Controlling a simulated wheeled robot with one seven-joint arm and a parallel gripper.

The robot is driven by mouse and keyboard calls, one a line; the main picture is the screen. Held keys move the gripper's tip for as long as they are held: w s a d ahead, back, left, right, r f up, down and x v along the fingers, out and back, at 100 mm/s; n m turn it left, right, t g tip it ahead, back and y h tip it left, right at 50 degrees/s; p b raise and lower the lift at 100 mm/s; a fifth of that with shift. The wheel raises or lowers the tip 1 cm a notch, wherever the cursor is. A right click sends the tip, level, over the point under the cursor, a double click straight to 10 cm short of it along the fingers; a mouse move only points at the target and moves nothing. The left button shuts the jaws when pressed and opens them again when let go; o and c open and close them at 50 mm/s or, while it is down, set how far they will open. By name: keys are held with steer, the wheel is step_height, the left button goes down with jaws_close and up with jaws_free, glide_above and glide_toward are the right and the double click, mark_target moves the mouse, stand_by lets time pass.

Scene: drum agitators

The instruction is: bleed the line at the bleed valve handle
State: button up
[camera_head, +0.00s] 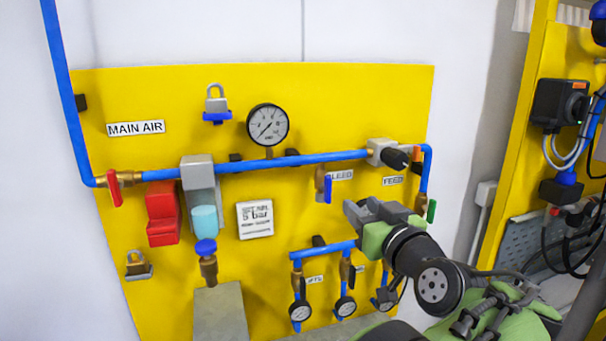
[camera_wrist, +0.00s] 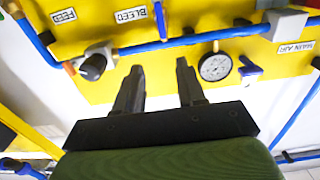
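The bleed valve handle (camera_head: 328,188) is a small blue lever hanging down beside a brass valve body, left of the BLEED label (camera_head: 341,175), under the blue pipe. In the wrist view, which is upside down, the blue handle (camera_wrist: 160,20) stands beside the BLEED label (camera_wrist: 131,15) at the top. My gripper (camera_head: 358,212) is in front of the panel, just below and right of the handle in the head view. In the wrist view my gripper (camera_wrist: 159,65) has its two fingers apart with nothing between them. The handle lies beyond the fingertips.
A pressure gauge (camera_head: 267,124) sits on the blue pipe (camera_head: 320,157). A black-knobbed regulator (camera_head: 393,156) and a green-handled FEED valve (camera_head: 431,210) are at right. A red-handled valve (camera_head: 114,188) is at left. Small gauges (camera_head: 345,306) hang below my gripper.

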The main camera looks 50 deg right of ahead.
mark_target(330, 179)
steer(key=p+x, duration=0.2)
steer(key=x, duration=0.3)
steer(key=p+x, duration=0.2)
steer(key=x, duration=0.3)
steer(key=p+x, duration=0.2)
steer(key=x, duration=0.2)
steer(key=shift+w+a+r, duration=0.1)
steer(key=shift+w+r, duration=0.2)
steer(key=shift+w, duration=0.25)
steer(key=shift+w+d+f, duration=0.1)
steer(key=shift+w+d, duration=0.15)
steer(key=shift+a, duration=0.1)
jaws_close()
